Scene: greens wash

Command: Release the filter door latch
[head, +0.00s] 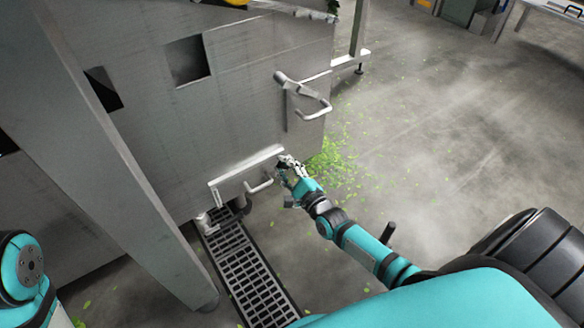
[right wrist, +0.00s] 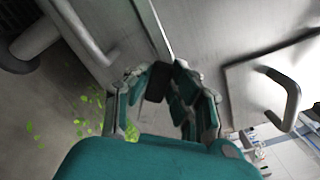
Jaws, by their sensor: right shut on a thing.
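The filter door (head: 235,180) is a low metal panel at the foot of the grey machine in the head view, with a bar handle (head: 259,185) on its front. My right gripper (head: 287,166) is at the door's right end. In the right wrist view its fingers (right wrist: 160,88) are closed around a small dark block, apparently the latch (right wrist: 157,82). The fingers hide most of the latch, so I cannot tell its position. The door looks closed against the machine. My left arm shows at the lower left of the head view, its gripper out of frame.
A lever handle (head: 305,95) sticks out of the machine above the door. A metal leg (head: 110,150) stands at the left. A floor drain grate (head: 245,270) lies below the door. Green leaf scraps (head: 340,165) litter the floor, which is open to the right.

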